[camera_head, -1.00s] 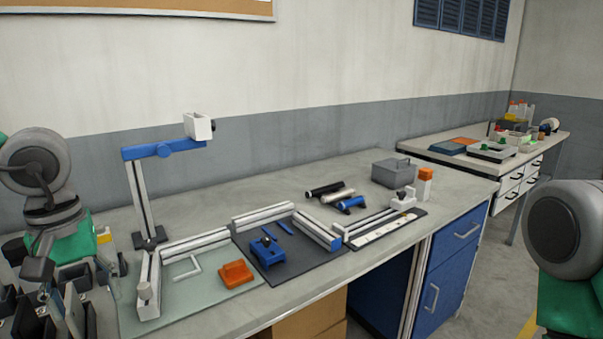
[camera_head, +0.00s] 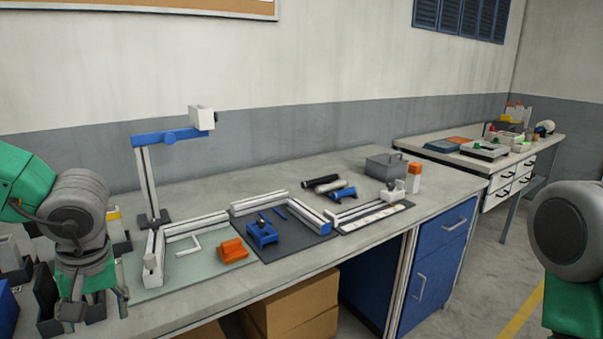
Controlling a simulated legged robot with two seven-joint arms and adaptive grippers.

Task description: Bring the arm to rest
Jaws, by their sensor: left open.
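My left arm (camera_head: 75,205) comes in from the left edge, green and grey, over the left end of the workbench. My left gripper (camera_head: 86,308) points down at the lower left, with its jaws apart. I see nothing held between them, though the tips are dark and near the picture's bottom edge. My right arm (camera_head: 572,235) shows only as a grey joint and green link at the right edge. Its gripper is out of the picture.
The grey workbench (camera_head: 225,190) carries a blue-armed stand (camera_head: 146,185), an orange block (camera_head: 233,250), a blue fixture (camera_head: 262,235) on a dark mat (camera_head: 285,256), and a grey box (camera_head: 385,168). Dark bins (camera_head: 45,292) stand near my left gripper. Cardboard boxes (camera_head: 300,305) sit below.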

